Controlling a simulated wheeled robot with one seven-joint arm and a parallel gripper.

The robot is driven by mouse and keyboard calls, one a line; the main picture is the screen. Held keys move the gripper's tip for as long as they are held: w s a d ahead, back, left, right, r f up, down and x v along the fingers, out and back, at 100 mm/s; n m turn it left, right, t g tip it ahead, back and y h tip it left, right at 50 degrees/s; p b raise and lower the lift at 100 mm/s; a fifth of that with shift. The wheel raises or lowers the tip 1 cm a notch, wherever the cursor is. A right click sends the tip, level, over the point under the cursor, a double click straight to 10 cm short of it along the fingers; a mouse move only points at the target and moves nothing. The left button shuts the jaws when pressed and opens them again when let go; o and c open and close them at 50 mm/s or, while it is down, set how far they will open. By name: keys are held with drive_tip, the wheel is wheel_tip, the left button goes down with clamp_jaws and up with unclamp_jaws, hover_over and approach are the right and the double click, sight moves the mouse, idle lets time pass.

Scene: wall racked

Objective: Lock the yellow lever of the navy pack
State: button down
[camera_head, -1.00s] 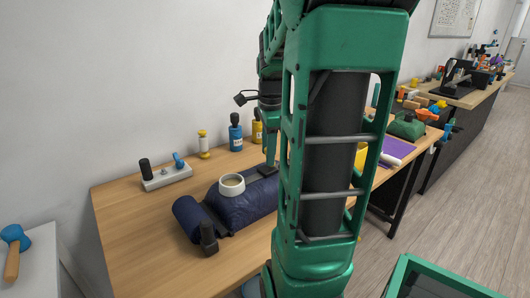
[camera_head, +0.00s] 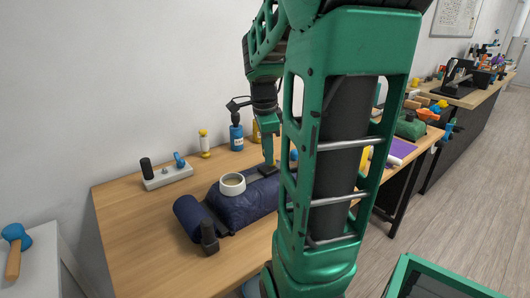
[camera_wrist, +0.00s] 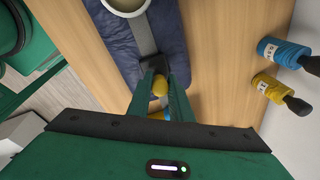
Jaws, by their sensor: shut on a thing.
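The navy pack (camera_head: 245,205) lies on the wooden table, and it also shows in the wrist view (camera_wrist: 118,52). A grey strap runs along it to a dark buckle (camera_wrist: 153,64) near its end. The yellow lever (camera_wrist: 159,86) shows as a rounded yellow tip beside this buckle. My gripper (camera_wrist: 163,82) has its green fingers on either side of the yellow tip and is shut on it. In the head view my gripper (camera_head: 269,153) reaches down at the pack's far right part, and my arm hides the lever there. The lever's exact angle is unclear.
A white cup-like ring (camera_head: 232,184) sits on the pack. A blue bottle (camera_head: 236,138) and a yellow bottle (camera_wrist: 267,93) stand beyond it near the wall. A grey block with pegs (camera_head: 167,177) is at back left. The table's front left is clear.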

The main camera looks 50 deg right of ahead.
drive_tip(key=shift+w+a+f+g+h, duration=0.15)
drive_tip(key=shift+a+h, duration=0.15)
drive_tip(key=shift+h, duration=0.45)
drive_tip(key=shift+w+a+f+g+h, duration=0.1)
drive_tip(key=shift+a+f+h, duration=0.15)
drive_tip(key=shift+h, duration=0.45)
drive_tip(key=shift+w+a+f+g+h, duration=0.15)
drive_tip(key=shift+a+h, duration=0.15)
drive_tip(key=shift+h, duration=0.45)
drive_tip(key=c, duration=1.6)
unclamp_jaws()
drive_tip(key=shift+s, duration=0.1)
drive_tip(key=v, duration=1.1)
drive_tip(key=shift+a+f, duration=0.1)
